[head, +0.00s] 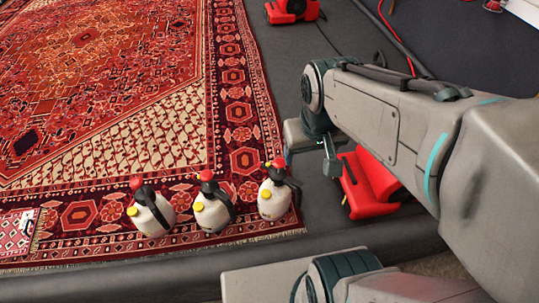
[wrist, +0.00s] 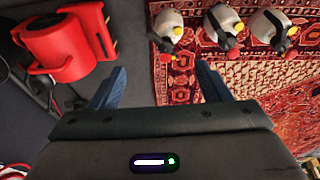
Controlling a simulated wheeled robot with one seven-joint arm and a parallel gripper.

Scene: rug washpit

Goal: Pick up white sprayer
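Three white sprayers with red caps, black handles and yellow knobs stand in a row on the rug's near border in the head view: left (head: 150,216), middle (head: 212,212) and right (head: 274,200). In the wrist view they line the top edge; the one nearest the red machine (wrist: 165,20) is closest to my gripper, with the middle (wrist: 224,18) and far one (wrist: 268,22) beyond it. My gripper (wrist: 160,88) is open, with nothing between its fingers. In the head view my gripper (head: 311,160) hangs to the upper right of the right sprayer, apart from it.
A red machine (head: 367,185) sits on the dark floor just right of my gripper; it also shows in the wrist view (wrist: 65,45). Another red machine (head: 292,10) is at the back. The patterned red rug (head: 100,80) fills the left. A dark rounded edge (head: 150,262) runs along the front.

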